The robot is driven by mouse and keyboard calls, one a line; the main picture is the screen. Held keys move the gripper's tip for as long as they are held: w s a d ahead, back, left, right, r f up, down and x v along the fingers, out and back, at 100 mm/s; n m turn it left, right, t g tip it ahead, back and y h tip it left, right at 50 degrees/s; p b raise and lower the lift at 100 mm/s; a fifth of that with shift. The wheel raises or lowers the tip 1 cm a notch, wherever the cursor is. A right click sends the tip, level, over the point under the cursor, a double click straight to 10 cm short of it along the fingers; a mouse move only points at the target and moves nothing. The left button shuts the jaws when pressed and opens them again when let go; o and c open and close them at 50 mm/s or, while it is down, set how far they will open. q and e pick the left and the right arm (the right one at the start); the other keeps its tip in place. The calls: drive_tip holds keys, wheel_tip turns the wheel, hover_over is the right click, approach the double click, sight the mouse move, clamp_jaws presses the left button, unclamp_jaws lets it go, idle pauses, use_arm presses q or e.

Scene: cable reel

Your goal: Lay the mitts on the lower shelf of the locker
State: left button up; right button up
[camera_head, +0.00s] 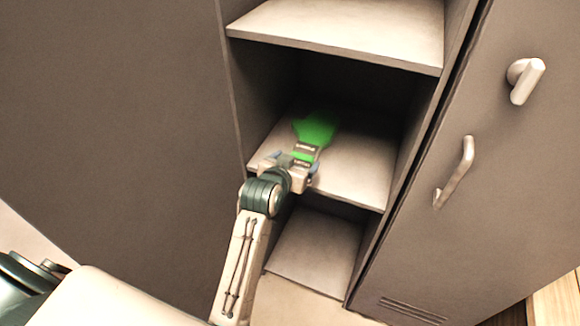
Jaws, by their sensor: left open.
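The mitts (316,128) are bright green and lie on the lower shelf (362,168) of the open locker (232,120), the board below the upper shelf. My left gripper (306,157) reaches into this compartment from the front, just above the shelf. Its jaws are open, with the near end of the green mitts showing between the fingers. I cannot tell whether the fingers touch the mitts. The gripper hides part of their near end. My right gripper is not in view.
The upper shelf (345,30) is empty above the gripper. The locker floor (315,250) below is bare. The locker's side walls stand close on both sides.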

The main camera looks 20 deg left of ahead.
use_arm(q)
drive_tip(key=shift+v, duration=2.05)
